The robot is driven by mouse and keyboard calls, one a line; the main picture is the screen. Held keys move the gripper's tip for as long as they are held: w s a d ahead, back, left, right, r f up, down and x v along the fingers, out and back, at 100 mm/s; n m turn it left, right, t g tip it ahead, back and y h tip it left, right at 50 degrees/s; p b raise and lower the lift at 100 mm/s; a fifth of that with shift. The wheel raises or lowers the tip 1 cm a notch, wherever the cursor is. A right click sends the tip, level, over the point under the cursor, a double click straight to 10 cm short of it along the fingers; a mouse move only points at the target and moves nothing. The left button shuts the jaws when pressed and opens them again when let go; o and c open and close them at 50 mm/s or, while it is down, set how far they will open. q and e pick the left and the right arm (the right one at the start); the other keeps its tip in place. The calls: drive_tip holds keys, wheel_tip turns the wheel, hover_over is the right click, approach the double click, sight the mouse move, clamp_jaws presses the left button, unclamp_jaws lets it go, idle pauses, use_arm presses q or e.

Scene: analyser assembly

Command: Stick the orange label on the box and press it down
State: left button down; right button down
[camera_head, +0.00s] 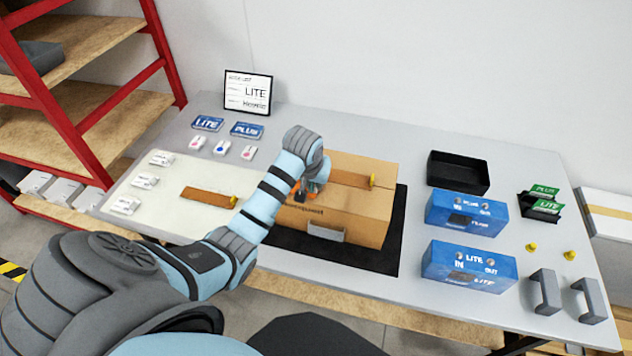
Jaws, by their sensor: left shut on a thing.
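The brown cardboard box (370,226) sits on a black mat (388,258) in the middle of the table, with a grey handle on its front face. My left arm reaches in from the lower left, and my left gripper (306,190) is low over the left part of the box top. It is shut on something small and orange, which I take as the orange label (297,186). The arm and fingers hide most of it, so I cannot tell whether it touches the box. My right gripper is not in view.
A brown strip (205,197) with a yellow knob lies on a pale sheet at left. Small white items and blue LITE and PLUS cards lie behind. A sign (248,92) stands at the back. Blue boxes (466,266), a black tray (458,186) and grey handles (546,291) are at right.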

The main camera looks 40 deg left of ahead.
use_arm(q)
drive_tip(key=shift+f, duration=0.1)
drive_tip(key=c, duration=1.7)
unclamp_jaws()
drive_tip(key=shift+r, duration=3.55)
